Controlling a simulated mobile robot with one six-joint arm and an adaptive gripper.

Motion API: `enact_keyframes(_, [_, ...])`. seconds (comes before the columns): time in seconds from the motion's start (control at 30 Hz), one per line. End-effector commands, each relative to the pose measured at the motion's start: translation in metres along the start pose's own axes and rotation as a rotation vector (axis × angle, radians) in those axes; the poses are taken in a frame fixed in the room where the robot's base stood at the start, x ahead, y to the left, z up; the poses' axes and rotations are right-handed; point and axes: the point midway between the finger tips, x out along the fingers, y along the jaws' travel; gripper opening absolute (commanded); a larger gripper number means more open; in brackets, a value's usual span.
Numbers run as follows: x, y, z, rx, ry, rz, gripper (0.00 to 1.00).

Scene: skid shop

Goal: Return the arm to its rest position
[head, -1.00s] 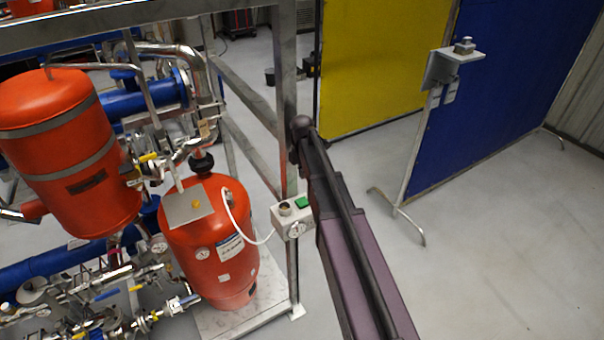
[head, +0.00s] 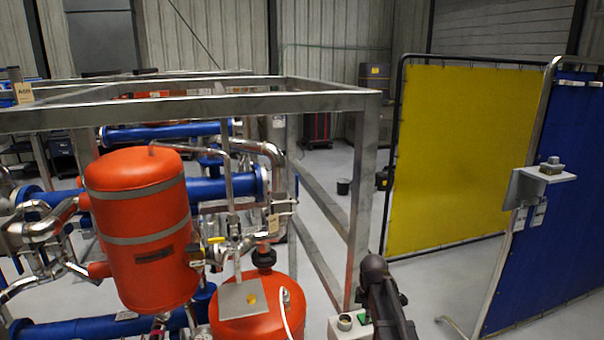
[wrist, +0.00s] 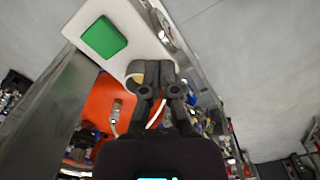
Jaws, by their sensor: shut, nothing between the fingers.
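My gripper (wrist: 152,75) shows in the wrist view with its dark fingers together and nothing between them. It is in front of a pale control box (wrist: 130,32) with a square green button (wrist: 103,38); I cannot tell the exact gap. In the head view my dark arm (head: 388,305) rises from the bottom edge, right of the control box (head: 343,326). The gripper itself cannot be made out there.
A grey steel frame (head: 363,200) surrounds orange tanks (head: 145,240) and blue pipes on the left. A yellow screen (head: 445,160) and a blue screen (head: 550,240) with a metal bracket (head: 530,183) stand right. Grey floor (head: 425,285) is open between.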

Motion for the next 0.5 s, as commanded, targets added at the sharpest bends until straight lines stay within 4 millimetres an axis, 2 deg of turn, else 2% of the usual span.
enact_keyframes(0.03, [0.018, -0.013, 0.002, 0.06, 0.0, 0.0, 0.0])
enact_keyframes(0.5, [0.095, -0.093, 0.009, 0.693, -0.003, -0.003, 0.0])
